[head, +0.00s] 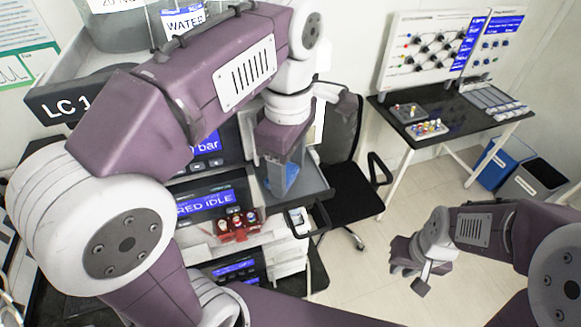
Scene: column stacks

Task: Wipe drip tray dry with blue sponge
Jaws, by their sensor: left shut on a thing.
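My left gripper (284,172) reaches down over a grey tray (313,184) that juts from the front of the instrument stack. It is shut on a blue piece, the blue sponge (290,176), which shows below the purple gripper body at the tray. I cannot tell whether the sponge touches the tray floor. The gripper and arm hide part of the tray. My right gripper (408,278) is at the lower right, over the floor, away from the stack. Its fingers look apart and nothing shows between them.
A red rack with capped vials (238,226) stands in front of the stack, below the tray. A black chair (352,190) is right beside the tray. A dark side table (455,125) holds vial trays. Blue and grey bins (533,180) stand at the right. The floor between is clear.

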